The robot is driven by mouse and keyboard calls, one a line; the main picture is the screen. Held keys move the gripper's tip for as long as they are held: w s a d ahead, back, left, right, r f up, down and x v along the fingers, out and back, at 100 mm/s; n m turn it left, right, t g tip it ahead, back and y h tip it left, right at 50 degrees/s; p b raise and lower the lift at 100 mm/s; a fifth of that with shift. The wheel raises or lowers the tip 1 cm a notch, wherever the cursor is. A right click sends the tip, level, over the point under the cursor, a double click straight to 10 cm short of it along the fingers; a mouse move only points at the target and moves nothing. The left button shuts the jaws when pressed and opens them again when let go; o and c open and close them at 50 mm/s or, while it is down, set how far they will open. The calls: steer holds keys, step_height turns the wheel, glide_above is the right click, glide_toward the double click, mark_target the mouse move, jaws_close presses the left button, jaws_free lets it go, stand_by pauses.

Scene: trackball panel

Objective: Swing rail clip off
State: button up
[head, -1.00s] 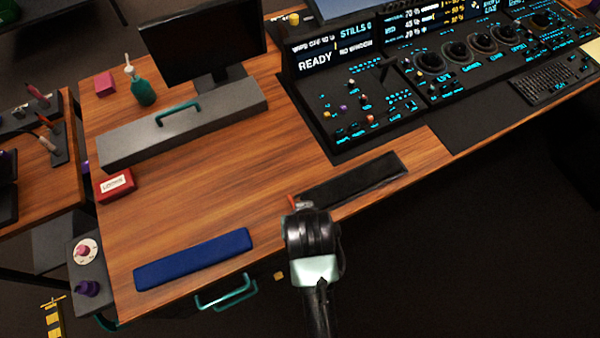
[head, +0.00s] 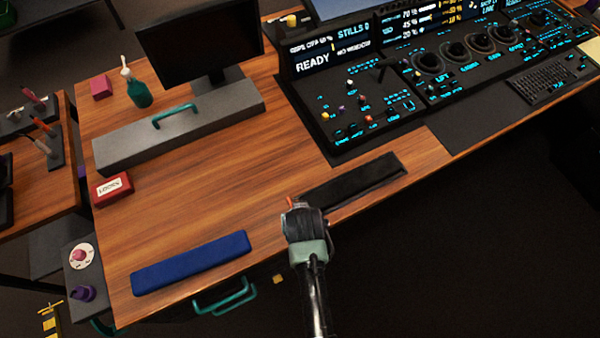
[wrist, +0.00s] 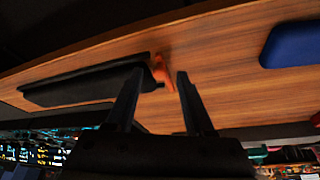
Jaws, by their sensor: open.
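A small orange-red piece, which looks like the rail clip (wrist: 161,68), is at the end of a long black strip (wrist: 85,84) on the wooden desk. In the wrist view it lies between the tips of my gripper (wrist: 160,76). The two dark fingers are apart, and I cannot tell whether either touches it. In the head view a bit of the orange piece (head: 289,202) shows beside my gripper (head: 296,209) at the desk's front edge, by the left end of the black strip (head: 352,181). My gripper hides most of it there.
A blue pad (head: 191,263) lies left of my gripper, with a teal handle (head: 225,297) below it. The lit console (head: 372,110) stands behind the black strip. A grey riser (head: 180,135) and a red box (head: 113,189) are at the left. The desk middle is clear.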

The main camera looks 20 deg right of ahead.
jaws_close()
stand_by(1.3)
